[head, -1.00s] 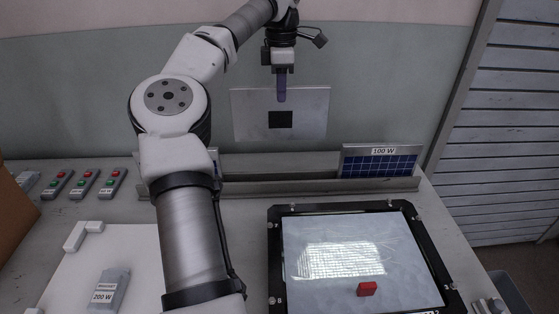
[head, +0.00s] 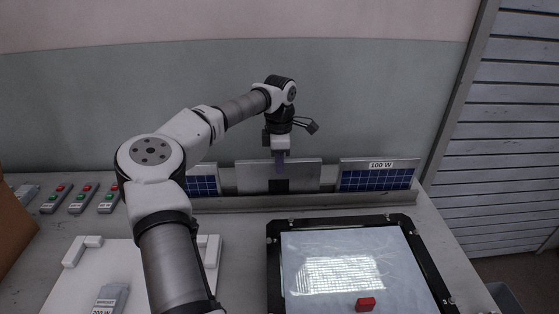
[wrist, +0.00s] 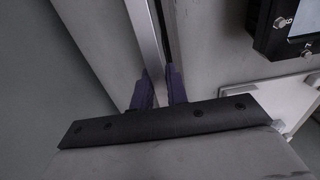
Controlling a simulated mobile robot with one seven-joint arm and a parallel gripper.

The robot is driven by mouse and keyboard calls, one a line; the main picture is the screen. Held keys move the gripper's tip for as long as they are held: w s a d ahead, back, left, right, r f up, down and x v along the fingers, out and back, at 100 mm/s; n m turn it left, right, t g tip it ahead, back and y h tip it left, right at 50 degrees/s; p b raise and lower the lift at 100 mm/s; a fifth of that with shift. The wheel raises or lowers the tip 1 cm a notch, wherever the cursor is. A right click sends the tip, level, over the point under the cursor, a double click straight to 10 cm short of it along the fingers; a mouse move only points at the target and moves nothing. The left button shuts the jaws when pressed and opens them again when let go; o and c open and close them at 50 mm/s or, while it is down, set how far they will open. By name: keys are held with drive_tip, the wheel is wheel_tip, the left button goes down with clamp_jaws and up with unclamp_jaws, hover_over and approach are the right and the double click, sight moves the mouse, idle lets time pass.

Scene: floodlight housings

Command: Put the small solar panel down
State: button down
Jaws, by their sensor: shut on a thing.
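The small solar panel (head: 305,177) is upright, with its plain grey back and a dark square facing the head camera. My gripper (head: 281,160) is shut on its top edge from above. The panel stands at the long rack (head: 330,201) on the bench, between two other panels, and its bottom edge is at or behind the rack's front lip. I cannot tell whether it touches the rack floor. In the wrist view the purple fingers (wrist: 160,90) are on either side of the panel's thin edge (wrist: 146,40).
A blue-celled panel marked 100 W (head: 377,178) stands right of the held panel, and another blue panel (head: 202,184) stands left, partly behind my arm. A black-framed floodlight housing (head: 345,265) with a red block (head: 366,304) lies in front. Several small button boxes (head: 82,199) are at left.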

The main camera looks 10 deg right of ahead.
drive_tip(key=shift+f, duration=0.1)
drive_tip(key=c, duration=1.4)
unclamp_jaws()
wheel_tip(320, 180, up, 12)
drive_tip(key=shift+r+b, duration=0.1)
drive_tip(key=shift+b, duration=0.55)
